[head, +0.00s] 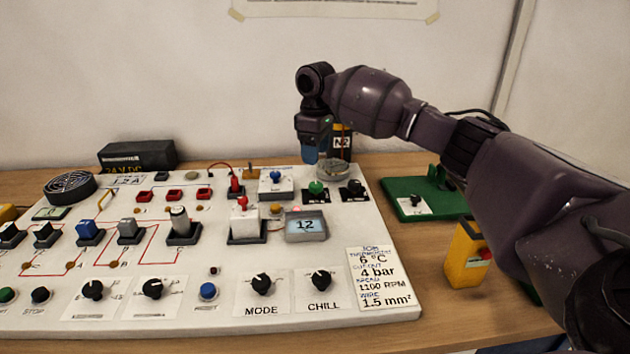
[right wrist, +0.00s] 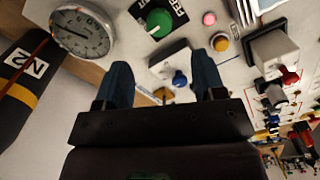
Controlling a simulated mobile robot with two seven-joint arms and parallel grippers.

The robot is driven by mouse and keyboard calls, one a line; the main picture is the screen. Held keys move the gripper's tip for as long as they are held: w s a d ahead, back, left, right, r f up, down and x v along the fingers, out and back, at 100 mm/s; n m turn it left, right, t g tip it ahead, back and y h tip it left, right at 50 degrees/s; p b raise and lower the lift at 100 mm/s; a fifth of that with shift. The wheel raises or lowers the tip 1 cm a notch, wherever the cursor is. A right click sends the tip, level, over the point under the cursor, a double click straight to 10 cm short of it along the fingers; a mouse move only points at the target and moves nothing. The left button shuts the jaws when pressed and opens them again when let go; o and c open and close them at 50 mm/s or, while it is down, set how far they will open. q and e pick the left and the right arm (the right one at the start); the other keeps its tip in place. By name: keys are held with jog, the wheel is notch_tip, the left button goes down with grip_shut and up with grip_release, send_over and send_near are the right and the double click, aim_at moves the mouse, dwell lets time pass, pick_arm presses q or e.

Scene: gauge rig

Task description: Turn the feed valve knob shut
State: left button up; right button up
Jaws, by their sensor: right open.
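The green knob (head: 316,187) sits at the back right of the white panel, in front of the round gauge; its label is too small to read surely, so I cannot confirm it is the feed valve. It also shows in the right wrist view (right wrist: 159,22), ahead of the fingertips. My right gripper (head: 311,158) hangs above the panel's back edge, behind the green knob and apart from it. In the right wrist view its two blue fingers (right wrist: 162,80) are spread with nothing held. My left gripper is not in view.
The gauge (head: 333,172) and N2 cylinder (head: 342,143) stand close to the right gripper. A blue-knobbed white block (head: 276,183) is left of the green knob, a black knob (head: 354,188) right. A green stand (head: 425,198) and yellow device (head: 466,256) are farther right.

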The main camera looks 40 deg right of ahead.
aim_at(316, 184)
notch_tip(316, 184, down, 9)
jog(key=shift+f+b, duration=0.1)
jog(key=shift+b, duration=0.7)
jog(key=shift+c, duration=0.4)
